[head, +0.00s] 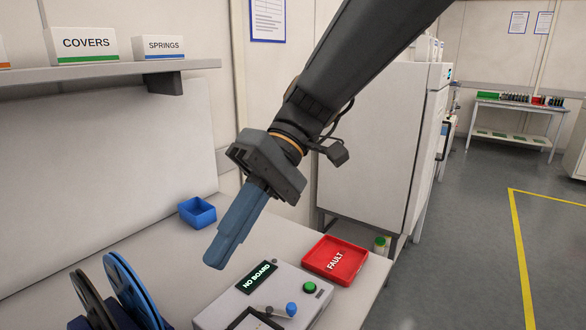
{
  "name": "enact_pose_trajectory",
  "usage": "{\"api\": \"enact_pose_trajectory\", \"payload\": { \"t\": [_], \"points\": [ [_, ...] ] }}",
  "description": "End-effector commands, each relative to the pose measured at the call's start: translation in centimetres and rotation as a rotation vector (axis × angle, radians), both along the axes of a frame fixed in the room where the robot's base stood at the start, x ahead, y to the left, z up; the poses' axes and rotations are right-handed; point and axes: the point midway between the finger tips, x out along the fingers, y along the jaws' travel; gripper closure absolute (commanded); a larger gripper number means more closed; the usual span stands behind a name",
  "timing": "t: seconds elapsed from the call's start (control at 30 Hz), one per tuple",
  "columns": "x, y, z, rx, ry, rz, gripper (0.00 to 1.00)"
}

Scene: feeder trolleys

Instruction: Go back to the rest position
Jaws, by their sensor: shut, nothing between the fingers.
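My gripper (216,262) hangs from my arm, which reaches in from the upper right. Its blue fingers are together and point down to the lower left. They hold nothing that I can see. The fingertips appear in front of the bench, near the left of a grey test box (310,311) whose display reads "NO BOARD". How high the tips are above the bench is hard to tell.
A red "FAULT" tray (361,277), a small blue bin (188,223) and reels (130,290) are on the bench. A shelf (95,73) with "COVERS" and "SPRINGS" boxes is at upper left. A tall white cabinet (372,148) stands behind my arm. Open floor (475,230) lies right.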

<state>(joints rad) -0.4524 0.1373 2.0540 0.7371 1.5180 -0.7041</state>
Motion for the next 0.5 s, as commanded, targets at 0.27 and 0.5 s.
{"api": "enact_pose_trajectory", "payload": {
  "t": [0.27, 0.5],
  "points": [
    [4.5, -13.6, -11.6, -0.435, -0.179, -0.399, 1.00],
    [5.7, -26.1, -18.4, -0.707, -0.372, -0.709, 1.00]
  ]
}}
